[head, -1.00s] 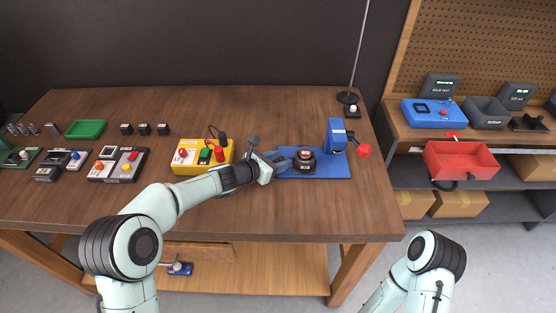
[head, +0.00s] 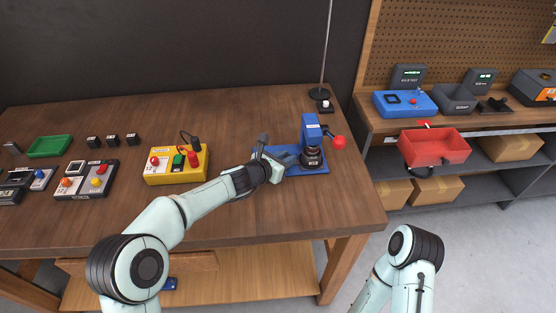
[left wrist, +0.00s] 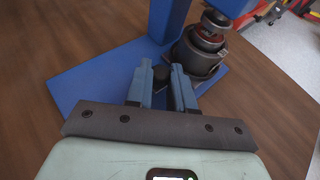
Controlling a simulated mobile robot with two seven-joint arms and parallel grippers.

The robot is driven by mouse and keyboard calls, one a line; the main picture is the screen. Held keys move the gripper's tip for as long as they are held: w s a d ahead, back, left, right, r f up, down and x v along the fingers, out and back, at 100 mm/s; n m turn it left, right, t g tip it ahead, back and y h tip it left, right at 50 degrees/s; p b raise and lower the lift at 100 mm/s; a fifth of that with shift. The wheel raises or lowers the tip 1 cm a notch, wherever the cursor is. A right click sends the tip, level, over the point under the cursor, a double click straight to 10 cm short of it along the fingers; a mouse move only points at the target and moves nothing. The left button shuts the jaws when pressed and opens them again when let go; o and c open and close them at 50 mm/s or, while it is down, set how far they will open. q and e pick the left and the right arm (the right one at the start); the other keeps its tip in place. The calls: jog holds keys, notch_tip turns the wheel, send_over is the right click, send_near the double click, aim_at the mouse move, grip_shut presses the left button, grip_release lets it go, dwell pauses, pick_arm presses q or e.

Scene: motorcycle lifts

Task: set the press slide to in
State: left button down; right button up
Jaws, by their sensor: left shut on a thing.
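The blue press (head: 312,128) stands on its blue base plate (head: 318,172) near the table's right end. Its red ball lever (head: 339,142) sticks out to the right. The slide's dark round holder (head: 313,157) sits at the foot of the press, under the head; in the left wrist view the holder (left wrist: 197,60) is below the ram (left wrist: 215,24). My left gripper (head: 288,158) is left of the holder. In the left wrist view its blue fingers (left wrist: 162,82) are shut on the slide's dark knob (left wrist: 161,74). My right gripper is out of frame.
A yellow box with buttons (head: 176,165) stands left of my left arm. A lamp stand (head: 320,93) is behind the press. The table front is clear.

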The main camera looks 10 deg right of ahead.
pick_arm(q)
jog(key=shift+s+d+r, duration=0.1)
jog(key=shift+d, duration=0.1)
jog(key=c, duration=1)
grip_release()
jog(key=shift+s+a, duration=0.15)
jog(key=shift+a, duration=0.05)
jog(key=b+v, duration=0.1)
jog(key=v, duration=1.2)
jog(key=shift+r, duration=0.1)
